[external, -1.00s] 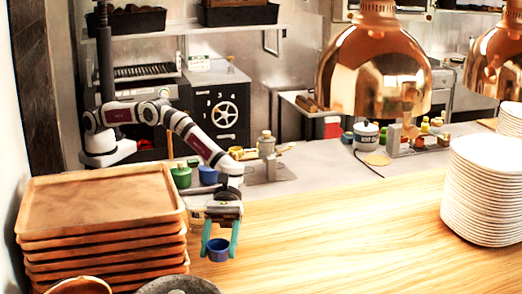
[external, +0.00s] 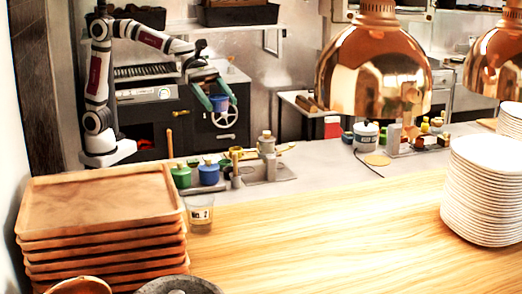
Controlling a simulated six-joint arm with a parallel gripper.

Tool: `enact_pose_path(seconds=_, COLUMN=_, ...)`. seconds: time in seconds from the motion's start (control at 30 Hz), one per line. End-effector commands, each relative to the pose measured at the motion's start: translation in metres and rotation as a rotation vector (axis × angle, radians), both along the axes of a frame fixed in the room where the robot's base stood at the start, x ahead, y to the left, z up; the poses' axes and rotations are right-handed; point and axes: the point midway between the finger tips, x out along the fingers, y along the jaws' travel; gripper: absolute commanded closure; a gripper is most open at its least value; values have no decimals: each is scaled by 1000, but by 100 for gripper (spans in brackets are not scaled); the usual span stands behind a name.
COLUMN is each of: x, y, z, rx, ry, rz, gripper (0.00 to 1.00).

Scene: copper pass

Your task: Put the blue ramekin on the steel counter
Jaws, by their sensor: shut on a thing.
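The small blue ramekin (external: 220,103) is held between the teal fingers of my gripper (external: 217,99). My gripper is shut on it, high in the air at the upper left, in front of the dark oven with the spoked wheel. The ramekin appears upright and apart from any surface. The steel counter (external: 318,166) is the grey strip behind the wooden pass, below and in front of the gripper in the picture.
A green pot (external: 181,177), a blue pot (external: 208,174) and bottles (external: 266,142) crowd the counter's left part. A glass (external: 200,217) stands on the wooden pass (external: 340,230). Stacked trays (external: 100,205) are at left, a copper lamp (external: 374,75) hangs at right. Bare counter shows mid-picture.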

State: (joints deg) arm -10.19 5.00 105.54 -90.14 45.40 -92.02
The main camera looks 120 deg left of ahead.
Motion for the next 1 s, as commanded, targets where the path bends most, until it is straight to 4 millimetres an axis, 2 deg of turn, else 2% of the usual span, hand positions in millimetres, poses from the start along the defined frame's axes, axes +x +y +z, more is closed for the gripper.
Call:
enact_pose_path(seconds=0.03, x=-24, y=14, z=8, rx=0, ry=-7, rz=59, gripper=100)
enact_pose_path(seconds=0.1, x=-53, y=30, z=11, rx=0, ry=-9, rz=136, gripper=100)
enact_pose_path(seconds=0.2, x=-82, y=44, z=11, rx=-2, ry=-12, rz=212, gripper=100)
enact_pose_path(seconds=0.33, x=-100, y=51, z=8, rx=-3, ry=-12, rz=256, gripper=100)
enact_pose_path(seconds=0.47, x=-97, y=50, z=7, rx=-3, ry=-10, rz=250, gripper=100)
enact_pose_path(seconds=0.57, x=-77, y=41, z=8, rx=-3, ry=-4, rz=198, gripper=100)
enact_pose_path(seconds=0.67, x=-41, y=24, z=6, rx=-2, ry=2, rz=109, gripper=100)
enact_pose_path(seconds=0.77, x=1, y=-2, z=-3, rx=-2, ry=7, rz=-3, gripper=100)
enact_pose_path(seconds=0.87, x=45, y=-37, z=-25, rx=1, ry=9, rz=-133, gripper=100)
enact_pose_path(seconds=0.97, x=83, y=-82, z=-61, rx=0, ry=10, rz=-276, gripper=100)
enact_pose_path(seconds=1.0, x=95, y=-101, z=-78, rx=-1, ry=9, rz=-333, gripper=100)
